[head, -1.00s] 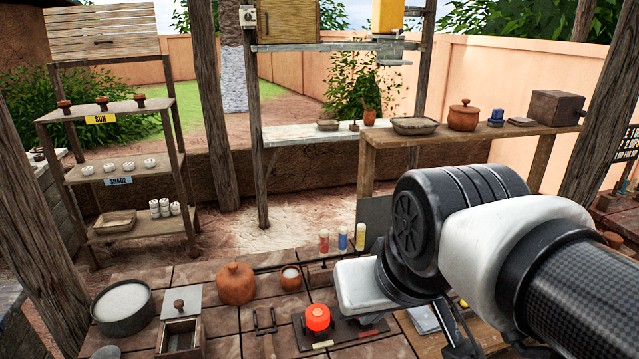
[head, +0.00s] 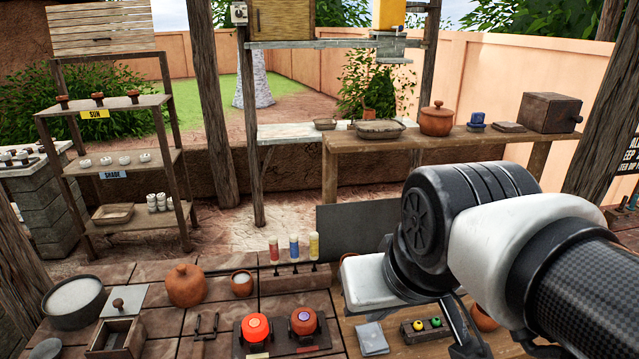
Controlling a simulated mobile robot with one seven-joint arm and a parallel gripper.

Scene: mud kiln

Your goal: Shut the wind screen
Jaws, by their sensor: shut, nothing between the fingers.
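A slatted pale wooden panel (head: 105,32) with a small dark handle sits tilted at the top of the wooden rack (head: 112,105) at the far left. It stands raised above the top shelf; it looks like the wind screen. A plain dark grey upright panel (head: 350,232) stands behind the tiled bench; I cannot tell if it belongs to the screen. My arm fills the right foreground, far from the rack.
The tiled bench (head: 165,322) in front holds a clay pot (head: 186,286), a bowl (head: 75,300), coloured bottles (head: 294,248) and two red-orange pieces (head: 255,328). Wooden posts (head: 212,110) stand between bench and yard. Pale ground (head: 235,225) beside the rack is open.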

